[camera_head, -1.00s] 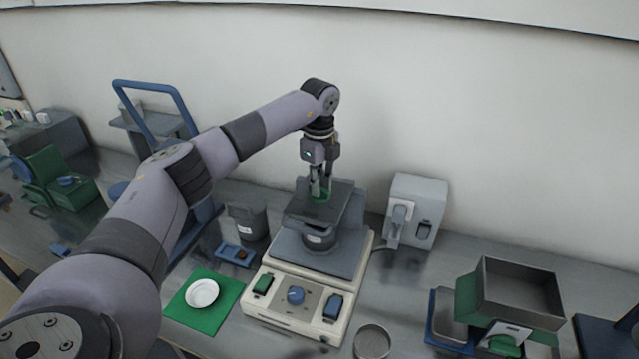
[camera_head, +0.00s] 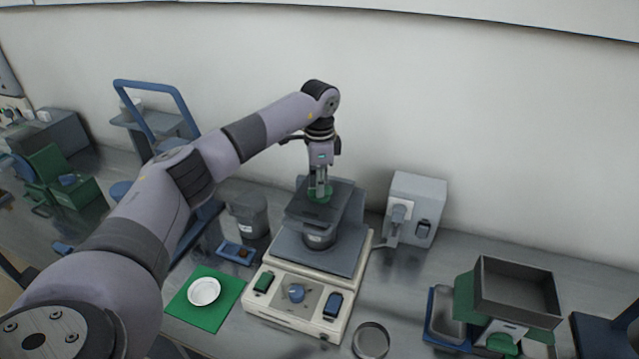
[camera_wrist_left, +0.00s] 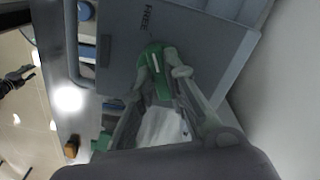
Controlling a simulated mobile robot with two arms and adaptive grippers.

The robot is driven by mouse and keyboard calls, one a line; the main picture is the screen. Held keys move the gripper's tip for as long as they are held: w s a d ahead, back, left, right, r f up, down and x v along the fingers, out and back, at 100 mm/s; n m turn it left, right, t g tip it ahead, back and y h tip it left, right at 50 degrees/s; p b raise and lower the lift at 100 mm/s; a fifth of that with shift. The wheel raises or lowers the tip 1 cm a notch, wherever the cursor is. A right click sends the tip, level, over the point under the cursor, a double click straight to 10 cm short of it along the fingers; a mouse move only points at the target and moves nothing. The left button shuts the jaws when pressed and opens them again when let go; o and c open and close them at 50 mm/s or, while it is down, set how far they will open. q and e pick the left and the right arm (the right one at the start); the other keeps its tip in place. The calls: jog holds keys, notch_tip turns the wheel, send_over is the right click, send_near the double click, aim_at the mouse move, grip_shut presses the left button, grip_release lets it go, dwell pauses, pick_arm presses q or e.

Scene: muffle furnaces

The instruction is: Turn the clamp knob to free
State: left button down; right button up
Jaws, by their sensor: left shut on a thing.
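The green clamp knob (camera_head: 318,197) sits on top of the dark grey clamp plate (camera_head: 340,197) above the white and blue machine. My left gripper (camera_head: 319,187) points straight down and is shut on the knob. In the left wrist view its two fingers grip the sides of the green knob (camera_wrist_left: 152,58), which has a pale line on top. The word FREE (camera_wrist_left: 148,18) is printed on the plate close to the knob. Part of the knob is hidden by the fingers.
The machine base (camera_head: 290,318) has a blue dial and two switches in front. A grey pot (camera_head: 248,214) stands left, a white dish (camera_head: 203,291) on a green mat in front. A grey dispenser (camera_head: 417,205) stands right, close to the back wall. A metal-topped box (camera_head: 515,290) is further right.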

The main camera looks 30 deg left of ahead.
pick_arm(q)
jog(key=shift+n, duration=0.4)
jog(key=c, duration=1.6)
grip_release()
notch_tip(320, 180, up, 12)
